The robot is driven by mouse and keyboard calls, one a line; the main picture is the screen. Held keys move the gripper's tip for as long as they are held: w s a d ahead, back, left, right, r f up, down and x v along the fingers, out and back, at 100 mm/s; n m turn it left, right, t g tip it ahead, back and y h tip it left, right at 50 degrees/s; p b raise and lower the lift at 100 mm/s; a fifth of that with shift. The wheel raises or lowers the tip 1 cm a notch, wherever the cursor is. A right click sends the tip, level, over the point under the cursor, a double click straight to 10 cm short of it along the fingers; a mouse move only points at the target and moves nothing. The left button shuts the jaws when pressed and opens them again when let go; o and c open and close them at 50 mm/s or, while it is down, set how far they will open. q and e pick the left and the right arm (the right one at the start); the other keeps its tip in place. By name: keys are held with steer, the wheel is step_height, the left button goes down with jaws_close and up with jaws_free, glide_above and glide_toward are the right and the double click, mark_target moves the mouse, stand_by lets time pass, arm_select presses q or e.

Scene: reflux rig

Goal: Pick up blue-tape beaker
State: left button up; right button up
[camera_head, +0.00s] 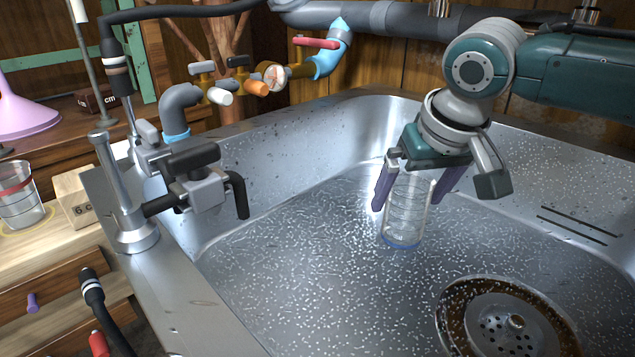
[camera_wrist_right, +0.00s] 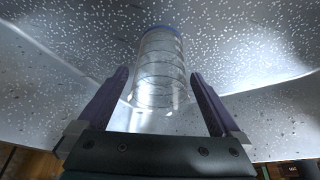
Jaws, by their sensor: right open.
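The blue-tape beaker (camera_head: 406,212) is clear glass with a blue band at its base, and it stands in the metal sink. My right gripper (camera_head: 411,195) is above and around its upper part, pointing down, with a finger on each side. In the right wrist view the beaker (camera_wrist_right: 160,72) lies between the two open fingers of the right gripper (camera_wrist_right: 160,85), with visible gaps on both sides. The left gripper is not in view.
The sink (camera_head: 300,225) has a round drain (camera_head: 512,322) at its front right. A faucet (camera_head: 195,185) stands on the left rim. A red-banded beaker (camera_head: 18,200) and a wooden block (camera_head: 75,198) are on the left bench. Pipes with valves (camera_head: 268,78) run behind.

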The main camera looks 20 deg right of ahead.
steer(key=shift+w+f, duration=0.15)
steer(key=shift+f, duration=0.25)
steer(key=shift+c, duration=0.2)
steer(key=c, duration=1.5)
steer(key=shift+r, duration=0.1)
jaws_close()
steer(key=shift+r, duration=0.15)
